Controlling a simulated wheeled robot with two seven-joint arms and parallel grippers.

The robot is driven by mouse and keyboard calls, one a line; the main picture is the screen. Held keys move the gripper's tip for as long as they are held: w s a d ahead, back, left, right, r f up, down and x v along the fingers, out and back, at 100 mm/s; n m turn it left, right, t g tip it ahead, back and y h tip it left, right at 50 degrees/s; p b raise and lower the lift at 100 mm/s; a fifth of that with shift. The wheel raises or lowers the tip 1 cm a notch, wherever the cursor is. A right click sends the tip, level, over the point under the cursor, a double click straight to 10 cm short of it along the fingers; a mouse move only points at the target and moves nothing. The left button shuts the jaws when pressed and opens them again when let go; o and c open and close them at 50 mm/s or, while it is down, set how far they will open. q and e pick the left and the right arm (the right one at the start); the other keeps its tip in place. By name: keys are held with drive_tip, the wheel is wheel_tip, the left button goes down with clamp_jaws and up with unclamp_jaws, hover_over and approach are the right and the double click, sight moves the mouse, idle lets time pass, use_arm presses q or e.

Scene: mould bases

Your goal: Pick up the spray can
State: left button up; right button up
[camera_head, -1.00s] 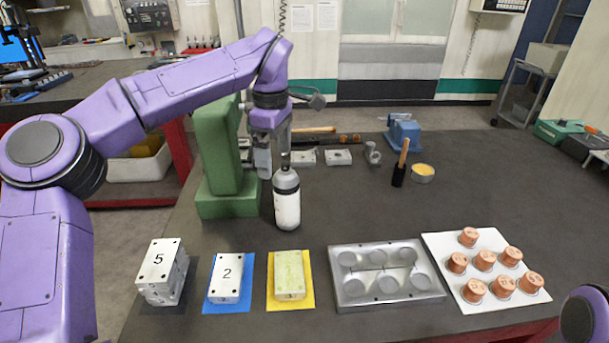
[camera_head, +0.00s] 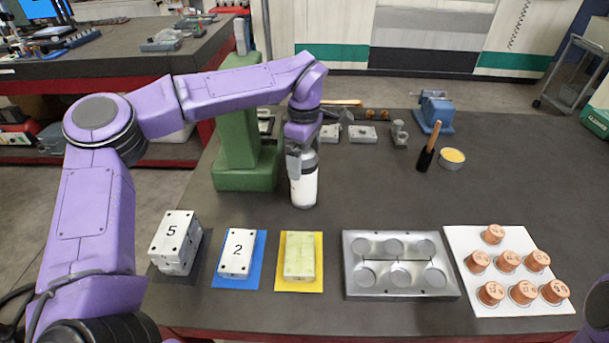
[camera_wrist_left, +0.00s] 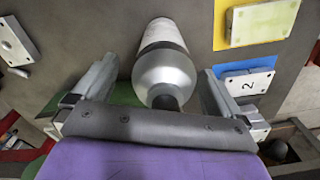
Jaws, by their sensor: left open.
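The spray can (camera_head: 304,188) stands upright on the dark table, with a white body and a grey shoulder. In the left wrist view the can (camera_wrist_left: 166,62) lies between the two fingers, its dark cap toward the palm. My left gripper (camera_head: 302,160) is at the top of the can and hides part of it. In the wrist view the left gripper (camera_wrist_left: 155,90) is open, with its fingers on either side of the can and visible gaps beside it. My right gripper is not in view.
A green press (camera_head: 245,150) stands just left of the can. In front are mould blocks on a blue mat (camera_head: 222,280) and a yellow mat (camera_head: 285,287), a metal mould tray (camera_head: 400,291), and a white board (camera_head: 465,235) with copper pieces.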

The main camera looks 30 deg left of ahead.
use_arm(q)
drive_tip(key=shift+s+r, duration=0.2)
drive_tip(key=shift+s, duration=0.15)
drive_tip(key=shift+w, duration=0.15)
drive_tip(key=c, duration=1.5)
clamp_jaws()
